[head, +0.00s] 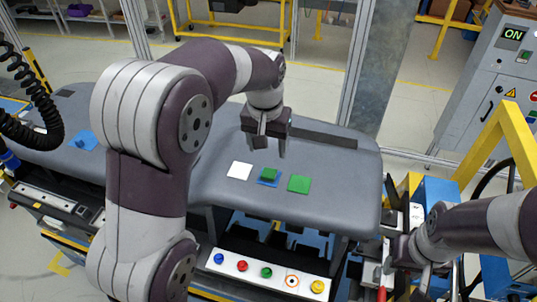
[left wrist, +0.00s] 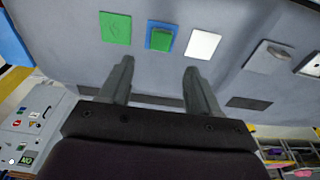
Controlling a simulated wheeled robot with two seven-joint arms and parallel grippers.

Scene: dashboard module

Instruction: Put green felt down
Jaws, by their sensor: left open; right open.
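A flat green square (head: 299,184) lies on the grey dashboard top (head: 330,210); it also shows in the left wrist view (left wrist: 115,28). To its left is a blue square (head: 259,182) with a smaller green piece (head: 269,174) resting on it; that green piece also shows in the left wrist view (left wrist: 161,39). A white square (head: 239,170) lies further left. My left gripper (head: 268,153) is open and empty, just behind and above the blue square, pointing down. My right gripper (head: 412,268) is open at the lower right, away from the squares; its fingers are partly obscured.
A panel of coloured buttons (head: 267,273) runs along the dashboard's front. Another blue square with a raised piece (head: 83,140) lies at the far left. A dark strip (head: 325,137) lies behind my left gripper. A yellow frame (head: 490,145) stands at right. The dashboard's right end is clear.

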